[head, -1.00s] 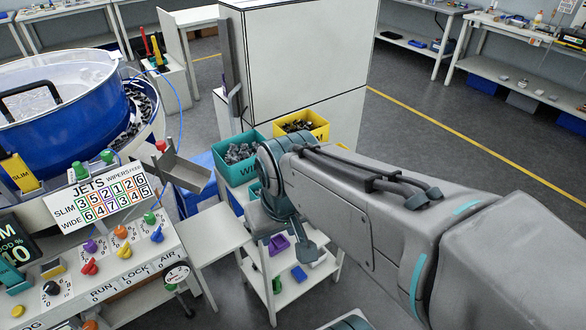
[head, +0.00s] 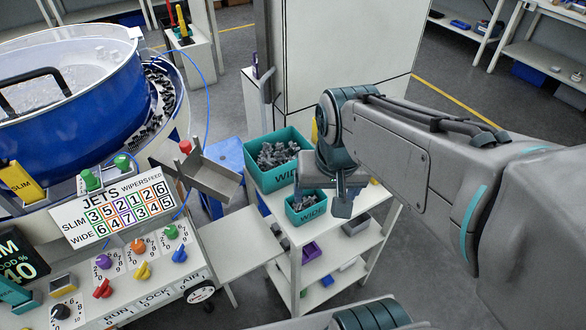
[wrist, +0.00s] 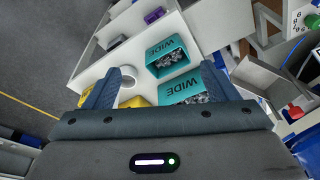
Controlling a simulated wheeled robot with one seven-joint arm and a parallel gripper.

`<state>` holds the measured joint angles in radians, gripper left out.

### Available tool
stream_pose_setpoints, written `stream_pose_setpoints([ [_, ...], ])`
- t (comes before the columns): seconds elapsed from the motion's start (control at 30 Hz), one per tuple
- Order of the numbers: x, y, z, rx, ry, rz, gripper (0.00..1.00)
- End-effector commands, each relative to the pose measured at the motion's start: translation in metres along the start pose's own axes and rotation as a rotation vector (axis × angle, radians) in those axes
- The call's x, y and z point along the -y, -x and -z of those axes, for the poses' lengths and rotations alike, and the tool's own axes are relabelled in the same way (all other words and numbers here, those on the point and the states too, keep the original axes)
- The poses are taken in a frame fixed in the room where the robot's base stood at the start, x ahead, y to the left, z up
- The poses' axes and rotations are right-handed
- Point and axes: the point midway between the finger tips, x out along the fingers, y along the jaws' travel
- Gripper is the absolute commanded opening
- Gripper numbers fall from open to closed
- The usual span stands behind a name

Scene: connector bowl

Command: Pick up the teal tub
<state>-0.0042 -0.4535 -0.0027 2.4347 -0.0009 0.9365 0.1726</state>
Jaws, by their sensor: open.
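Two teal tubs marked WIDE, both holding grey parts, stand on the top of a white shelf cart. The larger teal tub (head: 286,175) is at the back and the smaller teal tub (head: 310,213) is in front of it. The wrist view shows a teal tub (wrist: 172,49) ahead between my fingers and another teal tub (wrist: 184,88) lower, partly behind the right finger. My gripper (wrist: 160,82) is open and empty, above the cart top. In the head view my gripper (head: 340,192) hangs beside the smaller tub, overlapping its right edge.
A yellow bin (wrist: 137,102) and a white ring (wrist: 131,86) are near the left finger. A grey chute (head: 208,178) and the control panel (head: 130,265) are left of the cart. A tall white cabinet (head: 335,55) stands behind. Lower shelves hold a purple bin (head: 311,252).

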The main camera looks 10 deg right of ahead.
Motion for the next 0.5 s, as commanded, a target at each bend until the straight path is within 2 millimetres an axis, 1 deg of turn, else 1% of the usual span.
stream_pose_setpoints([
  [0.03, 0.001, -0.014, 0.008, 0.02, -0.081, -0.004, 0.8],
  [0.3, 0.01, -0.057, 0.066, 0.125, -0.648, -0.067, 0.8],
  [0.4, 0.012, -0.071, 0.084, 0.15, -0.823, -0.099, 0.8],
  [0.5, 0.014, -0.081, 0.096, 0.166, -0.955, -0.126, 0.8],
])
